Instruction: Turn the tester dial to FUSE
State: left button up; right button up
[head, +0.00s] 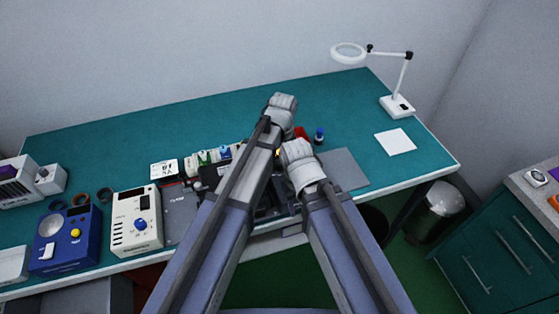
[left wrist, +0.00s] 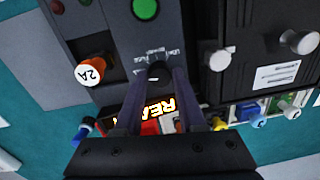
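The dark tester panel (left wrist: 120,30) fills the upper left of the left wrist view. Its black dial (left wrist: 157,72) has a white mark and small printed labels above it, too blurred to read surely. My left gripper (left wrist: 160,79) is open, with one finger on each side of the dial; I cannot tell whether they touch it. A lit display (left wrist: 163,108) showing part of a word lies between the fingers, partly hidden. In the head view my arms cover most of the tester, and both grippers are hidden behind my wrists.
By the dial are a green button (left wrist: 145,9) and an orange 2A fuse holder (left wrist: 92,72). A neighbouring dark unit (left wrist: 265,50) has silver knobs. On the teal bench (head: 335,95) stand a white meter (head: 136,220), a blue box (head: 66,238) and a magnifier lamp (head: 397,106).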

pick_arm(q)
grip_shut()
dwell(0.3)
jog(key=m, duration=0.3)
jog(key=shift+m, duration=0.3)
jog(key=shift+s+m, duration=0.1)
jog(key=shift+m, duration=1.9)
jog(key=shift+o, duration=2.4)
grip_release()
